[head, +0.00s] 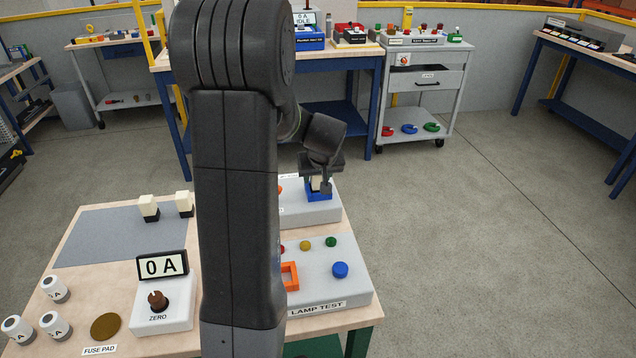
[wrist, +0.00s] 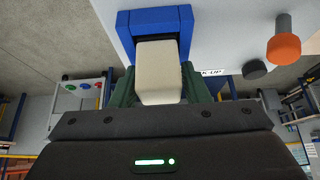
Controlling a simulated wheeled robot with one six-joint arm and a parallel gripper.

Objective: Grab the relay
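A cream relay (wrist: 160,72) stands in a blue socket frame (wrist: 186,28) in the wrist view. My gripper (wrist: 160,86) has its green fingers on both sides of the relay, with no clear gap seen. In the head view my gripper (head: 320,182) is over the blue socket (head: 319,196) on the back grey box, and the relay is mostly hidden by it. Two other cream relays with black bases, one at the left (head: 148,208) and one beside it (head: 184,204), stand on the grey mat (head: 100,238).
The lamp test box (head: 350,290) with coloured lamps and an orange frame is in front of the socket box. A dial box (head: 160,312) with a 0 A display and several white fuses (head: 55,326) stand at the left. In the wrist view an orange knob (wrist: 284,47) stands right of the socket.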

